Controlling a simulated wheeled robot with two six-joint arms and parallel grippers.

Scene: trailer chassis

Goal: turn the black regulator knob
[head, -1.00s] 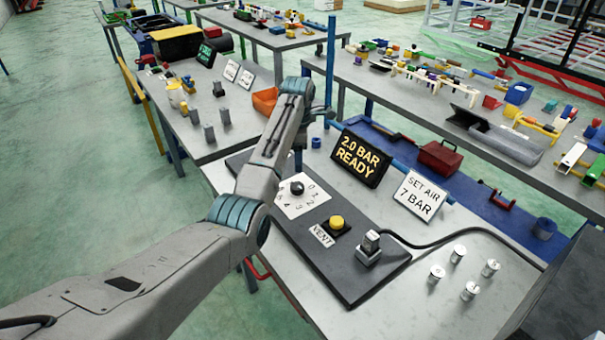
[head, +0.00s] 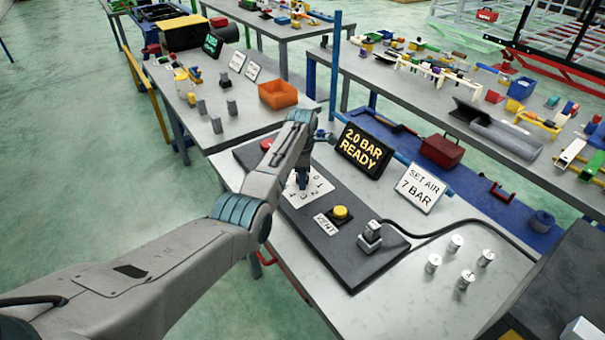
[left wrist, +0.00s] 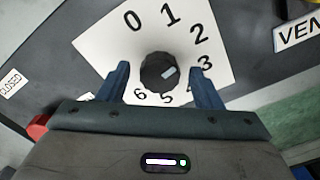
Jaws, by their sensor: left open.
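The black regulator knob (left wrist: 152,75) sits on a white dial plate (left wrist: 105,42) numbered from 0 to 6. Its pale pointer mark faces right and slightly up in the left wrist view, roughly toward the 3. My left gripper (left wrist: 160,68) is open, with one blue finger on each side of the knob and a visible gap to it. In the head view my left gripper (head: 302,180) points down over the dial plate (head: 318,190) and hides the knob. A display (head: 363,151) reads "2.0 BAR READY". My right gripper is not in view.
A yellow button (head: 340,212) by a VENT label (head: 326,224) and a metal fitting (head: 370,234) with a black hose stand on the same dark panel (head: 355,273). A sign (head: 422,188) reads "SET AIR 7 BAR". Several metal cylinders stand at the right. A red part (head: 267,144) lies behind the arm.

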